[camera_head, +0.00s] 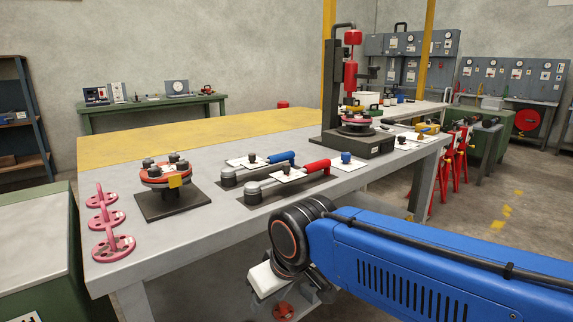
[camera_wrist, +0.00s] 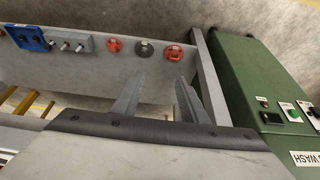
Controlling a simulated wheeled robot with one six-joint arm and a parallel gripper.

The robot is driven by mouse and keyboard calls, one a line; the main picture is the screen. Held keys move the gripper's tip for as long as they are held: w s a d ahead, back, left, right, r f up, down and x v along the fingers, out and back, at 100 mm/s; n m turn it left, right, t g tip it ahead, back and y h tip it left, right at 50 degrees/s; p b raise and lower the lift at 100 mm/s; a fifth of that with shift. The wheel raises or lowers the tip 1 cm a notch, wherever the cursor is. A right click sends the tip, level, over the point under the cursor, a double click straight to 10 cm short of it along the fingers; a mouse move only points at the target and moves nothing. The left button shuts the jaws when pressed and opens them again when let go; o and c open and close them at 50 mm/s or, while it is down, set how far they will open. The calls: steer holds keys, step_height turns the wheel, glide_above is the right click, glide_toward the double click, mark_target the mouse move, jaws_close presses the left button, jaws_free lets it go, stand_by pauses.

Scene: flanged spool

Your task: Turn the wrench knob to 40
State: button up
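Two wrenches lie side by side on dark bases on the grey table. The rear wrench has a blue handle (camera_head: 281,158), and the front wrench has a red handle (camera_head: 317,167). A dark knob (camera_head: 252,158) stands on a white card by the blue wrench, and another dark knob (camera_head: 286,169) is on a white card by the red one. A blue knob (camera_head: 346,157) stands on a white plate to the right. The scale marks are too small to read. My gripper (camera_wrist: 160,78) shows two fingers apart with nothing between them, away from the wrenches and beyond the table's front edge.
The grey table (camera_head: 220,213) also holds a red flanged spool (camera_head: 153,180) on a dark plate, pink discs (camera_head: 113,246) on the left and a dark press stand (camera_head: 332,95). A green cabinet (camera_wrist: 250,90) is right in the wrist view, beside red discs (camera_wrist: 175,53).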

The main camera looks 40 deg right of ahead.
steer(key=w+d+r+m+g, duration=0.1)
steer(key=w+d+r+m, duration=0.1)
steer(key=w+r, duration=0.3)
steer(key=w+d+r+m, duration=0.2)
steer(key=w+r+m, duration=0.1)
steer(key=r, duration=0.5)
step_height(320, 180, up, 23)
steer(key=m+g, duration=0.4)
steer(key=m, duration=0.9)
glide_above(286, 164)
step_height(286, 164, down, 17)
steer(key=shift+s+a+f, duration=0.1)
steer(key=shift+s+f, duration=0.05)
steer(key=shift+c, duration=0.3)
jaws_close()
